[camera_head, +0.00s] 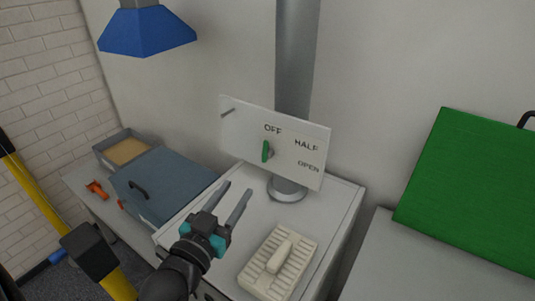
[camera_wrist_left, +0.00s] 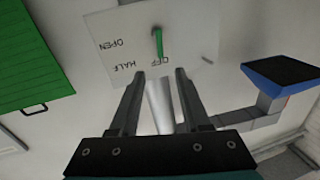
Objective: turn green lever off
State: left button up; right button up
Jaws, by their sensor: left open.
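The green lever (camera_head: 265,151) is on a white panel (camera_head: 240,135) marked OFF, HALF and OPEN. It stands about upright, just below the word OFF. In the left wrist view the panel is upside down, and the lever (camera_wrist_left: 159,43) lies beyond the fingertips with one end close to OFF. My left gripper (camera_head: 237,188) is open and empty, in front of and below the panel, apart from the lever. Its two fingers (camera_wrist_left: 159,73) also show in the left wrist view. My right gripper is not in view.
A grey pipe (camera_head: 296,60) rises behind the panel. A ribbed cream block (camera_head: 278,264) lies on the white cabinet top, right of my gripper. A blue-grey lidded box (camera_head: 165,185) and orange tool (camera_head: 97,189) are left. A blue hood (camera_head: 147,32) hangs upper left; a green board (camera_head: 470,190) is right.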

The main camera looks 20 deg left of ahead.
aim_at(264, 151)
pick_arm(q)
jog(key=w, duration=0.9)
jog(key=w+a, duration=0.1)
jog(key=w, duration=0.4)
jog(key=shift+w+p, duration=0.15)
jog(key=shift+p, duration=0.15)
grip_shut()
